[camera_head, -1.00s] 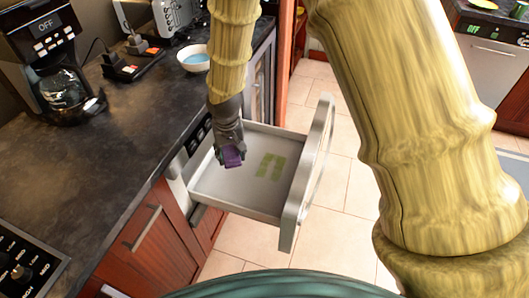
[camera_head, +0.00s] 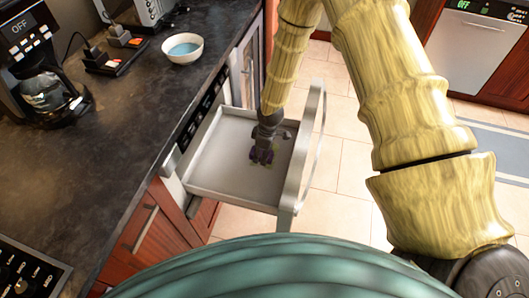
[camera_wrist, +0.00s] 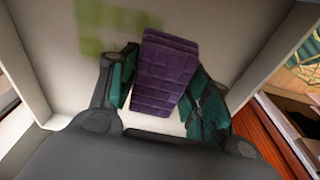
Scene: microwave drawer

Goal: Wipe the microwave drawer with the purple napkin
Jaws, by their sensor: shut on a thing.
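The microwave drawer (camera_head: 225,172) is pulled open from the counter, a shallow pale tray with a light front panel and handle (camera_head: 306,150). My gripper (camera_head: 261,156) reaches down into it, near the front panel. It is shut on the purple napkin (camera_wrist: 165,75), a folded block between the green finger pads in the wrist view. Pale green stain patches (camera_wrist: 92,45) show on the drawer floor beside the napkin in the wrist view. In the head view my gripper mostly hides the stain. I cannot tell whether the napkin touches the floor.
The dark counter (camera_head: 130,135) runs along the left, with a coffee maker (camera_head: 40,75), a blue-filled white bowl (camera_head: 183,48) and a toaster (camera_head: 140,10). Tiled floor (camera_head: 345,165) is open beyond the drawer.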

